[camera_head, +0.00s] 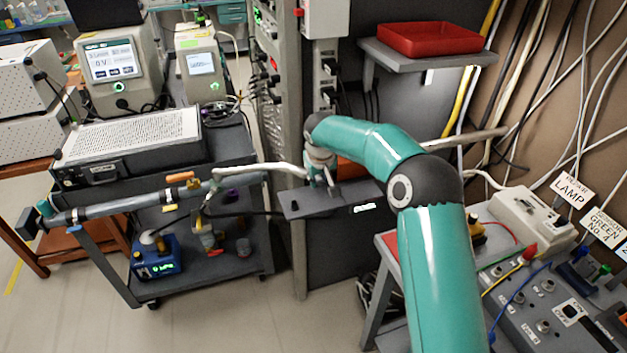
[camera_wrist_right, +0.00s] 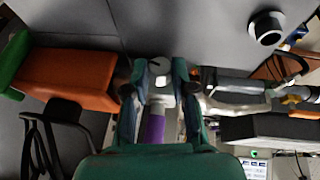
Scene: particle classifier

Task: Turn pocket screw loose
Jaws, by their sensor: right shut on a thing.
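My right gripper (camera_head: 326,188) points down over a small dark shelf (camera_head: 305,209) and meets the end of a pale bent tube (camera_head: 270,168). In the right wrist view its two fingers are closed on a pale grey round piece (camera_wrist_right: 160,70), with a purple part (camera_wrist_right: 154,128) below it. This piece may be the pocket screw; its shape is partly hidden by the fingers. An orange block (camera_wrist_right: 68,78) with a green end lies left of the fingers there. My left gripper is not in view.
A long grey pipe (camera_head: 120,206) with an orange handle (camera_head: 180,177) runs along the cart at left. A red tray (camera_head: 430,39) sits on the upper shelf. A control panel with wires (camera_head: 545,310) stands at right. The floor in front of the cart is clear.

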